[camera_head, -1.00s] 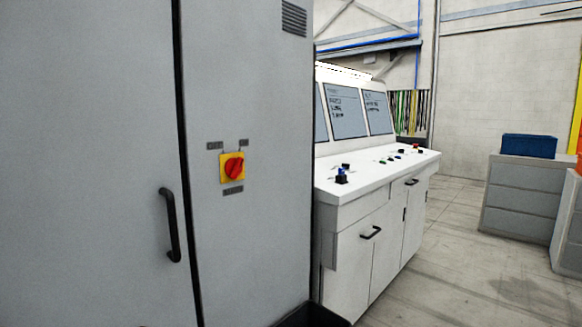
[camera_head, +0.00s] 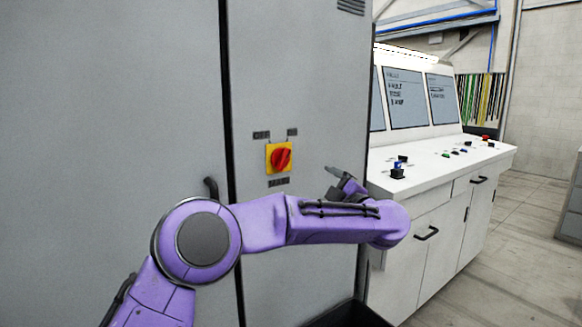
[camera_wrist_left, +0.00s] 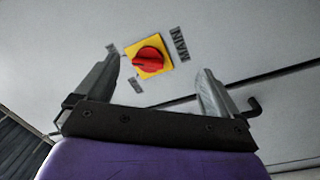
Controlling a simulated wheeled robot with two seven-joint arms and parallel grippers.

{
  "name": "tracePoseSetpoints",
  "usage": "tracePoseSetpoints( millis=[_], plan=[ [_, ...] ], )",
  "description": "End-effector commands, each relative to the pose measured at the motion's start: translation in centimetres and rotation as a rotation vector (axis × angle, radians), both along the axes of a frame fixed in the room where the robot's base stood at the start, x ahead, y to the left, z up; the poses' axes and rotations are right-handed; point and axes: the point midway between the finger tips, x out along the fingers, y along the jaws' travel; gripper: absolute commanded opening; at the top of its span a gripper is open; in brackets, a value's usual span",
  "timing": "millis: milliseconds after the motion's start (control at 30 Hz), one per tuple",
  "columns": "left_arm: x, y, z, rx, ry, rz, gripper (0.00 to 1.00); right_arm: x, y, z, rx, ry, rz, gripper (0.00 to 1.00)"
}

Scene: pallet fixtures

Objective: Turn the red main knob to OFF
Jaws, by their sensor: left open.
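The red main knob (camera_head: 281,158) sits on a yellow square plate (camera_head: 270,168) on the grey cabinet door. Its grip looks tilted toward the upper right, near the shorter of the two small labels above it. My left gripper (camera_head: 338,184) is right of and slightly below the knob, apart from it; my arm partly hides it. In the left wrist view the knob (camera_wrist_left: 148,59) shows between the two spread, empty fingers of my left gripper (camera_wrist_left: 160,66), beyond their tips. A MAIN label (camera_wrist_left: 180,43) is beside the plate. My right gripper is out of view.
The grey cabinet (camera_head: 120,90) fills the left side. Its black door handle (camera_head: 211,187) is partly hidden behind my arm. A white control console (camera_head: 440,165) with screens, buttons and drawer handles stands close on the right. Floor is open further right.

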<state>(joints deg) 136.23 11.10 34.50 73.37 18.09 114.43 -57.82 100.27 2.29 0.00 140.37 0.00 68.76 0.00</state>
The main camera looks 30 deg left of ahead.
Motion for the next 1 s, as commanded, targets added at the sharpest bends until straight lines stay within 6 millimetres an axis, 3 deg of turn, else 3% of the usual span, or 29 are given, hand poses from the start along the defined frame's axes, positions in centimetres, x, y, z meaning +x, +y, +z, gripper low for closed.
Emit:
tracePoseSetpoints(
  millis=[33,167,600,767,1000],
  plan=[
    [-0.6,0.6,2.5,-0.043,-0.036,0.037,0.96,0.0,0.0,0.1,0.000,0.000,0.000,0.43],
    [-1.4,1.7,5.0,-0.096,-0.063,0.079,0.96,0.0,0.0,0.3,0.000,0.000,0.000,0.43],
    [1.9,9.7,5.1,-0.094,-0.062,0.080,0.96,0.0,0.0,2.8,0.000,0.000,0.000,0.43],
    [2.5,10.9,5.0,-0.092,-0.063,0.078,0.96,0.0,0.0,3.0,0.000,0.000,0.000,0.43],
    [2.5,11.1,4.9,-0.090,-0.062,0.077,0.96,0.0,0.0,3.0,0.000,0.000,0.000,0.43]
  ],
)
